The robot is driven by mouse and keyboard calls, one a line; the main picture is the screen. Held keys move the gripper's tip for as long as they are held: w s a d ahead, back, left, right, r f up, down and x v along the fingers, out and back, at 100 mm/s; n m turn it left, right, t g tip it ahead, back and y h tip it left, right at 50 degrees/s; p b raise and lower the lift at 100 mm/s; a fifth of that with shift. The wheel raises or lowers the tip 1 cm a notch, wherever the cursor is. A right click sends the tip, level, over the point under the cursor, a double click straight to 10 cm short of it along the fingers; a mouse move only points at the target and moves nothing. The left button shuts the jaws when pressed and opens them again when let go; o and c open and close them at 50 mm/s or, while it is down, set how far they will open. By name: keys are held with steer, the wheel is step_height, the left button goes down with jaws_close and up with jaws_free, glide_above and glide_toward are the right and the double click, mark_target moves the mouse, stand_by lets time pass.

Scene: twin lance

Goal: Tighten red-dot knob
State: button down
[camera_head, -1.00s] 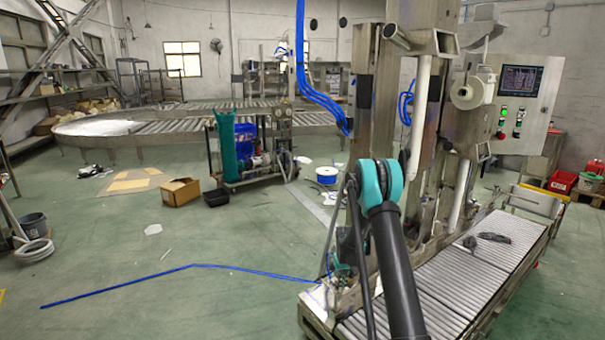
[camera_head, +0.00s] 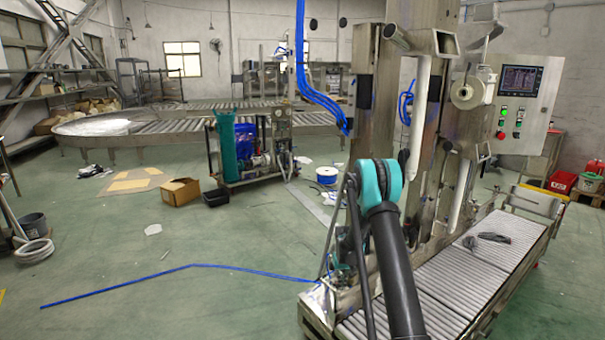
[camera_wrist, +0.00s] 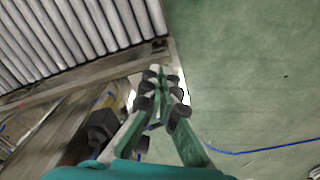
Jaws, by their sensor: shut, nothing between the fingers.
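My gripper (camera_wrist: 164,92) shows in the wrist view with its green and dark fingers closed together and nothing held. It is above the corner of the roller conveyor frame, beside the green floor. A dark, blocky part (camera_wrist: 102,125) lies left of the fingers, apart from them; I cannot tell whether it is a knob. I cannot make out a knob with a red dot in either view. In the head view my arm reaches down beside the steel machine (camera_head: 372,90), and my gripper cannot be made out clearly there.
The roller conveyor (camera_head: 455,275) runs along the machine's right side, with a dark item (camera_head: 490,237) on it. A control panel (camera_head: 520,103) has green and red buttons. A blue line (camera_head: 120,288) crosses the floor. A cardboard box (camera_head: 181,191) and trolley stand behind. The left floor is mostly clear.

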steer(key=shift+s+a, duration=0.1)
steer(key=shift+a, duration=0.7)
steer(key=shift+a, duration=0.45)
step_height(320, 180, up, 6)
steer(key=shift+s, duration=0.3)
stand_by(0.7)
steer(key=shift+a, duration=0.1)
steer(key=shift+w+d+f, duration=0.1)
steer(key=shift+d+f, duration=0.35)
steer(key=shift+f, duration=0.55)
steer(key=shift+w+d+f, duration=0.15)
steer(key=shift+d+f, duration=0.3)
steer(key=shift+f, duration=0.6)
steer(key=shift+w+d+f, duration=0.1)
steer(key=shift+d+f, duration=0.35)
steer(key=shift+f, duration=0.55)
